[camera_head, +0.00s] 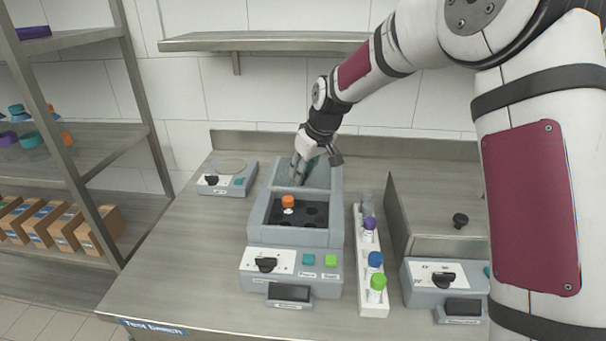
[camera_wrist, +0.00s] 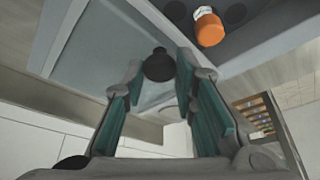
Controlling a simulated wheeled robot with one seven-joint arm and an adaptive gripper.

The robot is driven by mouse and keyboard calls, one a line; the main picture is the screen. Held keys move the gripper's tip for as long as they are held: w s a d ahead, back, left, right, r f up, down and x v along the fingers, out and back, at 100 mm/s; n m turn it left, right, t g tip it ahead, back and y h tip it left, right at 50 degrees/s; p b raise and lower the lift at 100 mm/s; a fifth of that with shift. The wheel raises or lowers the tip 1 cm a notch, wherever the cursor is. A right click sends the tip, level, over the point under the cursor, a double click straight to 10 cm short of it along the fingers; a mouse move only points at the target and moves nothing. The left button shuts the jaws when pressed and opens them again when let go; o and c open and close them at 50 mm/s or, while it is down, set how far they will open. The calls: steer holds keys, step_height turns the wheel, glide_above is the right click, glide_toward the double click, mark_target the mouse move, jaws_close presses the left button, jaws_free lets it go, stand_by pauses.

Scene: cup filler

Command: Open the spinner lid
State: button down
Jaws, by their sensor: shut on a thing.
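The spinner (camera_head: 335,238) is the grey machine in the middle of the bench. Its lid (camera_head: 318,178) is raised and tilted at the back, so the dark well with several holes shows. An orange-capped vial (camera_head: 288,203) stands in the well, also seen in the wrist view (camera_wrist: 208,28). My gripper (camera_head: 301,168) is at the lid. In the wrist view, the fingers (camera_wrist: 160,72) are shut on the lid's round black knob (camera_wrist: 159,64). In the head view the knob is hidden by my gripper.
A white rack (camera_head: 373,304) with capped vials stands just right of the spinner. Another grey machine (camera_head: 425,270) with a black-knobbed lid is further right. A small device (camera_head: 222,180) sits at left. A wall shelf (camera_head: 265,41) hangs behind. The bench's front left is clear.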

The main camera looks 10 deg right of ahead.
steer(key=c, duration=1.3)
jaws_free()
steer(key=v, duration=1.2)
steer(key=s+d+m+h, duration=0.1)
steer(key=s+d+m, duration=0.1)
steer(key=s, duration=1.1)
steer(key=s+d+r+m, duration=0.1)
steer(key=s+d, duration=0.3)
steer(key=s, duration=0.9)
steer(key=s+d+r+m+h, duration=0.1)
steer(key=s+d+m, duration=0.2)
steer(key=s, duration=0.9)
steer(key=shift+s+d+m+h+p, duration=0.3)
steer(key=shift+s+d+m+p, duration=0.1)
steer(key=shift+p, duration=0.05)
